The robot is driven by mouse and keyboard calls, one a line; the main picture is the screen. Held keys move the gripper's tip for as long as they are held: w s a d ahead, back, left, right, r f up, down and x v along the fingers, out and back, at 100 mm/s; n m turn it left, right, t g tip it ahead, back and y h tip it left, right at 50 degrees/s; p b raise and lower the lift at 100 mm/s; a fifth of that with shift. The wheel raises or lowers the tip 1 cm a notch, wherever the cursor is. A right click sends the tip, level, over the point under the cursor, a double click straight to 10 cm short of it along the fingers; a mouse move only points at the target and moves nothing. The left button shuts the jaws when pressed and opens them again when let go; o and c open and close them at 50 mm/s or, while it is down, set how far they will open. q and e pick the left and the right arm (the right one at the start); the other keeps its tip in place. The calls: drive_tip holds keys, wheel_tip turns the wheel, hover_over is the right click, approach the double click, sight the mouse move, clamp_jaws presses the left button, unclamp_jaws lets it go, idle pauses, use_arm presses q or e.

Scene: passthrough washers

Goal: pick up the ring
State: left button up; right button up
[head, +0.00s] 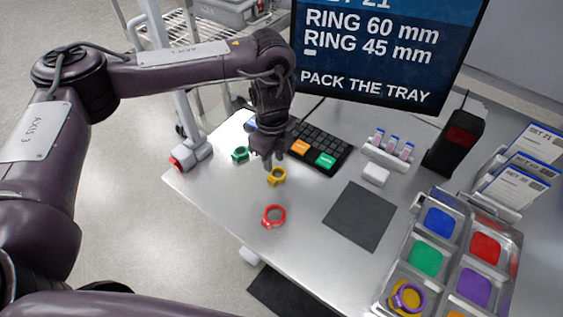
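My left gripper (267,160) points down over the table, close above and behind a yellow ring (277,184). Whether its fingers touch that ring is too small to tell, and their spacing is unclear. A red ring (265,219) lies nearer the front of the table. A green ring (239,159) lies left of the gripper. Something blue (250,122) shows partly behind the gripper. A purple ring (397,299) lies in the front left compartment of the tray (409,237), on a yellow-orange patch. My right gripper is out of view.
A black keyboard (322,143) with orange and green keys lies right of the gripper. A monitor (385,45) stands behind it. A dark mat (359,215) lies flat and bare. A holder with small vials (391,148) and a black device (456,142) stand at the right back.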

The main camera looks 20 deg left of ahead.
sight(272, 178)
use_arm(q)
drive_tip(key=shift+f, duration=0.5)
drive_tip(key=shift+s+f, duration=0.25)
drive_tip(key=shift+f, duration=0.25)
drive_tip(key=shift+s+f, duration=0.25)
drive_tip(key=shift+f, duration=0.25)
drive_tip(key=f, duration=0.4)
drive_tip(key=shift+w+a+f, duration=0.2)
drive_tip(key=shift+w+f, duration=0.05)
drive_tip(key=shift+w, duration=0.15)
drive_tip(key=shift+r, duration=0.1)
clamp_jaws()
